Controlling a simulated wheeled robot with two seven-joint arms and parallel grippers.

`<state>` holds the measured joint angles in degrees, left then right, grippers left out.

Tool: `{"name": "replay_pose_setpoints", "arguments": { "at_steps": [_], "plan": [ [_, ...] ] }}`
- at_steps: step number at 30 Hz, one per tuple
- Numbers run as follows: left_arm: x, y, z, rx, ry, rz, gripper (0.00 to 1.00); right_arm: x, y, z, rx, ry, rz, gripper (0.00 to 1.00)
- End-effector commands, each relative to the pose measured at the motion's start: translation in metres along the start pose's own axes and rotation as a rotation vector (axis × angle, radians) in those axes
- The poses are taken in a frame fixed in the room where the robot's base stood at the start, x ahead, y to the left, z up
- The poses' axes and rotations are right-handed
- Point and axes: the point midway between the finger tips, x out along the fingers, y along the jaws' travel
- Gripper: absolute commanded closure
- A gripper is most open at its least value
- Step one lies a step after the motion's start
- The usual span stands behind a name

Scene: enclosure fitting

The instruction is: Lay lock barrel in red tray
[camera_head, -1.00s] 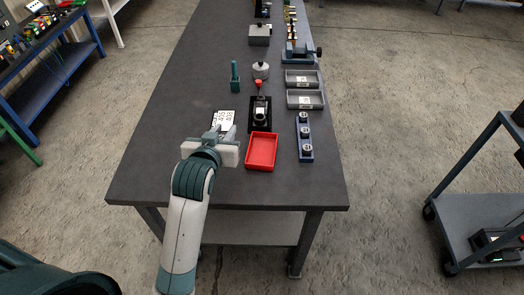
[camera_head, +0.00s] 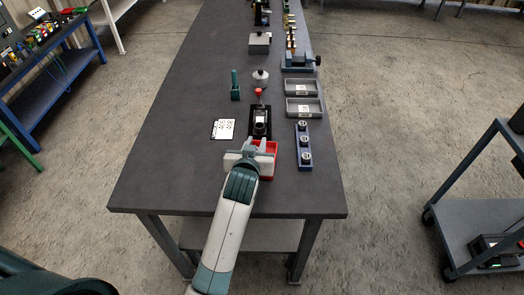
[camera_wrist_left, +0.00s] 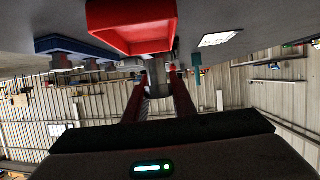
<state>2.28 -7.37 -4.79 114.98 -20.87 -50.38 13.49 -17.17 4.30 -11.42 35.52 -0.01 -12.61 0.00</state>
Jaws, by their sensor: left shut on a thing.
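The red tray (camera_head: 270,174) lies near the front of the dark table, partly hidden by my left gripper (camera_head: 260,149), which is over its left side and back edge. In the left wrist view, which is upside down, the red tray (camera_wrist_left: 131,40) shows large beside the fingers. My left gripper is shut on a small grey piece, seemingly the lock barrel (camera_wrist_left: 158,82), dim between the fingertips in the wrist view. In the head view the gripper hides it. My right gripper is not in view.
A black fixture with a red knob (camera_head: 259,118) stands just behind the tray. A blue rack with round pieces (camera_head: 304,154) is to its right, with grey trays (camera_head: 303,107) behind. A white printed card (camera_head: 224,129) lies left. The table's front left is clear.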

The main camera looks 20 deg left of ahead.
Motion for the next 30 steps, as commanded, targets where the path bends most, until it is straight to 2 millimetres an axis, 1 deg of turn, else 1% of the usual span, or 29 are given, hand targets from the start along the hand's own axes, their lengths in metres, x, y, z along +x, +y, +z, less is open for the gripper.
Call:
{"name": "replay_pose_setpoints", "arguments": {
  "at_steps": [1,3,6,18,20,27,30],
  "plan": [
    [0.005,0.006,0.001,0.0,-0.002,0.0,0.99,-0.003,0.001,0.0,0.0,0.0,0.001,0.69],
    [0.011,0.011,0.005,-0.001,-0.002,0.0,0.99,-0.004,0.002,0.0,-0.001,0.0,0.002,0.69],
    [0.015,0.015,0.007,0.0,0.0,-0.001,0.99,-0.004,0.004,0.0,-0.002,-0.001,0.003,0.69],
    [0.017,0.016,0.01,0.001,-0.001,-0.001,0.99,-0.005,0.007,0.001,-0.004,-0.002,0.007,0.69],
    [0.018,0.016,0.013,0.001,-0.001,-0.001,0.99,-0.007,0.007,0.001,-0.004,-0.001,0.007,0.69],
    [0.028,0.016,0.039,0.001,-0.002,-0.001,0.99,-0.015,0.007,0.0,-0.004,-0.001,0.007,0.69],
    [0.03,0.016,0.045,0.0,-0.001,0.0,0.99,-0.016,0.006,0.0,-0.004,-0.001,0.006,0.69]
  ]
}}
